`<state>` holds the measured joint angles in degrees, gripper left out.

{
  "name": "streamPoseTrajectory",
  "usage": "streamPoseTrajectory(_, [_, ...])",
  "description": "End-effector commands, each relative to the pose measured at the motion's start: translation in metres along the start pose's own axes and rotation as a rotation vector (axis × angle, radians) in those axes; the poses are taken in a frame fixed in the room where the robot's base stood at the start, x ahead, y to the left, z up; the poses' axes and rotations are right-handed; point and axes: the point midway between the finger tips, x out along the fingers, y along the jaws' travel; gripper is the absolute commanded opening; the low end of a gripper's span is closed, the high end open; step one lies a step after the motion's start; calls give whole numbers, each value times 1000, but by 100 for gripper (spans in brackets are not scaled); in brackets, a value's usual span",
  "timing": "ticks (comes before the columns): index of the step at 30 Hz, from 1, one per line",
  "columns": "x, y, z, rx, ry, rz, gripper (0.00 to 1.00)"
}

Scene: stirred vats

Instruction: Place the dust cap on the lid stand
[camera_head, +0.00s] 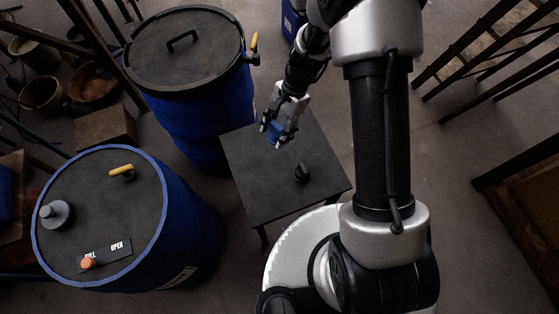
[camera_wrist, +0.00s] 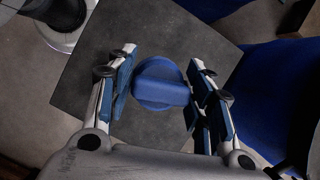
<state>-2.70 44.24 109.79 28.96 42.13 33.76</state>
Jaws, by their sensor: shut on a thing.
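The dust cap, a blue round piece with a raised grip bar, sits between the fingers of my gripper (camera_head: 279,127). It shows best in the wrist view as the blue cap (camera_wrist: 160,84), and as a small blue patch in the head view (camera_head: 275,132). My gripper (camera_wrist: 160,90) is shut on it. The dark square-topped table (camera_head: 262,190), which I take to be the lid stand, lies below; its top also fills the middle of the wrist view (camera_wrist: 85,80). The cap appears over the table's far part; the height of any gap is unclear.
A small black knobbed piece (camera_head: 302,173) stands on the table's near right part. A blue vat (camera_head: 203,115) with a handled dark lid stands behind. Another blue vat (camera_head: 188,243) with a control panel (camera_head: 105,255) stands left. The table's left part is bare.

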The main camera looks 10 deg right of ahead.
Motion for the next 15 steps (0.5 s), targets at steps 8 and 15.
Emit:
streamPoseTrajectory(8, [4, -24, 14, 304, -2, -121, 25])
streamPoseTrajectory(15, [64, -24, -11, 305, -2, -120, 25])
